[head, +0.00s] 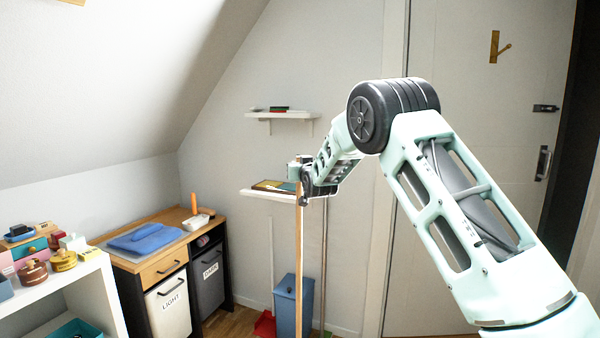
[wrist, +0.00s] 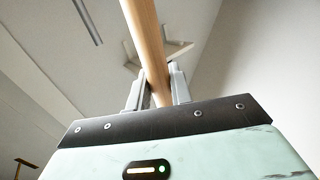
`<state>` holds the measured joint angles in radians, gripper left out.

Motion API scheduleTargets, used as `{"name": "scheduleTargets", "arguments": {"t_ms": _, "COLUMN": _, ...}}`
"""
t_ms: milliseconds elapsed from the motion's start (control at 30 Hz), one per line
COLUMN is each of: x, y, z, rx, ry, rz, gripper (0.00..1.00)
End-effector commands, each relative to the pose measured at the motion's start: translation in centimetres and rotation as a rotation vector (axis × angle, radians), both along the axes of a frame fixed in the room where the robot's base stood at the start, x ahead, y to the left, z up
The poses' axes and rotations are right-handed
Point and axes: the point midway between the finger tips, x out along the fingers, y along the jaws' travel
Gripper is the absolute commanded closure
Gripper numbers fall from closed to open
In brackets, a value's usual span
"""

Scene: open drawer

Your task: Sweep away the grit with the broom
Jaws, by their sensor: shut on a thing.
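The broom's light wooden handle (head: 302,265) stands upright in the head view, and its lower end runs out of the bottom of the picture. My gripper (head: 306,197) is at the handle's upper part, in front of the lower wall shelf. In the wrist view the handle (wrist: 142,35) passes between the two grey fingers of my gripper (wrist: 157,88), which is shut on it. The broom's head is out of view. No grit shows in either view.
A blue bin (head: 283,308) and a red dustpan (head: 265,324) stand by the wall behind the handle. A thin pole (head: 323,250) is just right of it. A desk (head: 160,268) with a blue cloth (head: 146,238) and a white shelf unit (head: 45,290) stand left. A door (head: 480,80) is right.

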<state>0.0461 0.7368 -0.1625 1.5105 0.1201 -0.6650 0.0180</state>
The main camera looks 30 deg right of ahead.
Motion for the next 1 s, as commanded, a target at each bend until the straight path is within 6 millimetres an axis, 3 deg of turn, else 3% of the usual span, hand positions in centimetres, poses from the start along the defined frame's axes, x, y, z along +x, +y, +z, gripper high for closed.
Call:
{"name": "scheduleTargets", "arguments": {"t_ms": 33, "x": 0.0, "y": -0.1, "z": 0.9, "rx": -0.004, "ry": -0.004, "rz": -0.001, "gripper": 1.0}}
{"name": "scheduleTargets", "arguments": {"t_ms": 467, "x": 0.2, "y": -0.3, "z": 4.5, "rx": -0.004, "ry": -0.004, "rz": 0.0, "gripper": 1.0}}
{"name": "scheduleTargets", "arguments": {"t_ms": 1000, "x": 0.2, "y": -0.3, "z": 4.7, "rx": -0.004, "ry": -0.003, "rz": 0.001, "gripper": 1.0}}
